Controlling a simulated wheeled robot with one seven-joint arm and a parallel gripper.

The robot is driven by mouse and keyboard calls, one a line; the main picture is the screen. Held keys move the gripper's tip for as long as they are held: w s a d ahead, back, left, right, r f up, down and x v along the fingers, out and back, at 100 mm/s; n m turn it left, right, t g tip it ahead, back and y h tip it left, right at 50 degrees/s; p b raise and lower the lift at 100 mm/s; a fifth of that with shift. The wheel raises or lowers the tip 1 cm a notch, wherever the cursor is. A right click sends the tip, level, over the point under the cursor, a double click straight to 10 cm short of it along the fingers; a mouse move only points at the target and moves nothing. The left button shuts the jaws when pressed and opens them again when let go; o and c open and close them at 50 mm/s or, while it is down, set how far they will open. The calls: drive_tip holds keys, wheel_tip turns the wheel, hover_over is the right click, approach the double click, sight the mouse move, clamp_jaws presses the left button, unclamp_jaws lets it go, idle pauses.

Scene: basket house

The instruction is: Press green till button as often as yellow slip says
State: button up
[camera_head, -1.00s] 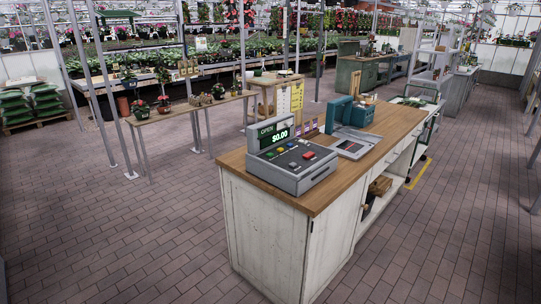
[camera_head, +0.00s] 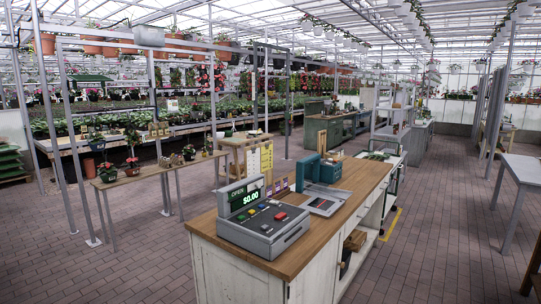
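The grey till (camera_head: 263,229) stands on the near end of the wooden-topped counter (camera_head: 290,262). Its raised display (camera_head: 244,197) reads OPEN and $0.00 in green. Small coloured buttons sit on its sloped top, with a red button (camera_head: 281,216) the clearest. Yellow sheets or panels (camera_head: 260,159) show on a wooden stand further back; I cannot tell whether one is the slip. My gripper is not in view.
A teal machine (camera_head: 322,169) and a flat grey device (camera_head: 322,203) stand on the counter beyond the till. A narrow plant table (camera_head: 150,173) is at left. A grey table (camera_head: 522,167) is at right. Brick floor is open on both sides of the counter.

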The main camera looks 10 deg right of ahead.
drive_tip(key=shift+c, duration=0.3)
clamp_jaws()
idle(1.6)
